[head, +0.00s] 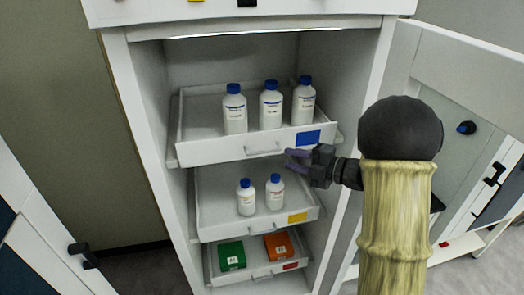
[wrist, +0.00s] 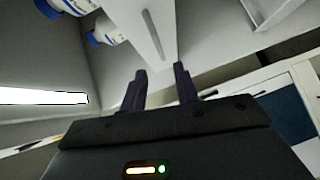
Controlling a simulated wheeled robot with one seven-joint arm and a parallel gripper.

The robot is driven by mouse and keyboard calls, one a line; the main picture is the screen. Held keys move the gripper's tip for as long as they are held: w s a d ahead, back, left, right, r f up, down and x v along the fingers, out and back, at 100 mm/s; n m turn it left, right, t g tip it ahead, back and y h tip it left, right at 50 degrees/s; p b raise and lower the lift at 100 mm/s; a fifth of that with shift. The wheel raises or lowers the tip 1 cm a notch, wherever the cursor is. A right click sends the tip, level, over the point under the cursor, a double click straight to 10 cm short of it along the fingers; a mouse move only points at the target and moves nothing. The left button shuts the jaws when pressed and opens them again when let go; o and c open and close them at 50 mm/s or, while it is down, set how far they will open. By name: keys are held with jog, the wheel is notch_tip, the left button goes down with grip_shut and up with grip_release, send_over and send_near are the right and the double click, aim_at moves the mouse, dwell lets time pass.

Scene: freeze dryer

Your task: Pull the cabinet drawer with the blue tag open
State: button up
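The cabinet's top drawer (head: 215,153) is the one with the blue tag (head: 308,138), at the right of its front. Its bar handle (head: 263,151) is at the middle of the front. Three white bottles with blue caps (head: 270,104) stand in it. My gripper (head: 290,158) is just right of and slightly below the handle in the head view, with nothing held. In the wrist view its two dark fingers (wrist: 160,78) are apart, and the handle (wrist: 152,35) shows beyond their tips. I see no contact with the handle.
Below are a yellow-tagged drawer (head: 222,232) with two bottles and a red-tagged drawer (head: 262,272) with a green and an orange box. The open cabinet door (head: 455,95) stands at the right, behind my arm. Bottles also show in the wrist view (wrist: 105,30).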

aim_at(262, 152)
jog(key=p+x, duration=0.4)
jog(key=x, duration=0.6)
jog(key=shift+w+a, duration=0.15)
jog(key=shift+a, duration=0.05)
grip_shut()
